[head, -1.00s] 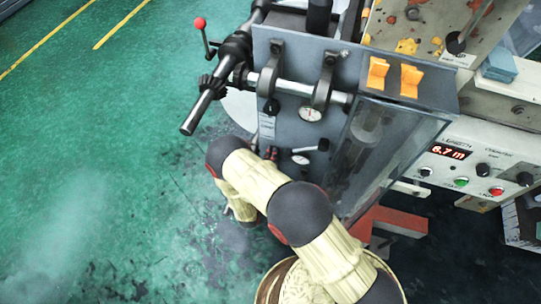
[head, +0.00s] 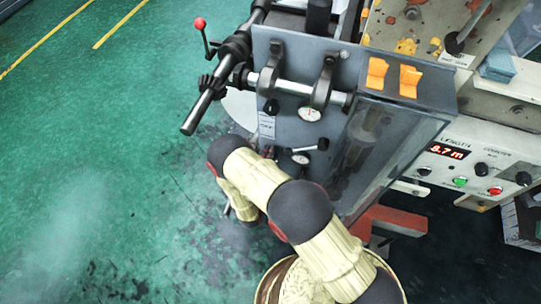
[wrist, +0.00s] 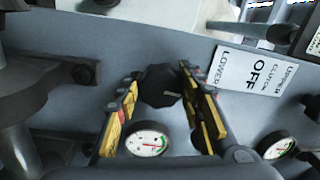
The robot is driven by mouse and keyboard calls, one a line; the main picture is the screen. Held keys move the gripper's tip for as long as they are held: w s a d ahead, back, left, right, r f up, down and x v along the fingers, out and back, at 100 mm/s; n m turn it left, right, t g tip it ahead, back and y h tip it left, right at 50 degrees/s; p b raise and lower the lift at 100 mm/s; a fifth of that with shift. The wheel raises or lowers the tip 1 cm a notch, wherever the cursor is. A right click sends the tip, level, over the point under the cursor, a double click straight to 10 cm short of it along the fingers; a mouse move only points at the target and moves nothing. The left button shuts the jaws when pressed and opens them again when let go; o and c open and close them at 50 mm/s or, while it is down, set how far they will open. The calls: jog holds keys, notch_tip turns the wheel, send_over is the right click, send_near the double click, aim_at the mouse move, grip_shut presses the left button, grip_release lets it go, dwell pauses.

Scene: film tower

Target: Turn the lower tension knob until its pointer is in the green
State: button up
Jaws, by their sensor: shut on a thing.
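In the wrist view the black knob (wrist: 160,86) sits on the grey panel between the two yellow-and-black fingers of my gripper (wrist: 161,98). The fingers are shut on it from both sides. A light mark shows on the knob's face. A round white gauge (wrist: 148,140) with a red pointer lies just below the knob, between the fingers; its pointer lies toward the lower right, and I cannot tell whether it is in a green band.
A second gauge (wrist: 278,146) is at the right of the wrist view, near a clutch label (wrist: 252,78). In the head view the roller shaft (head: 300,88) and a red-balled lever (head: 199,24) stick out above my arm. Green floor at left is clear.

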jog(key=o, duration=1.1)
jog(key=shift+o, duration=0.4)
jog(key=v, duration=1.2)
jog(key=shift+a+f, duration=0.1)
jog(key=shift+m, duration=0.3)
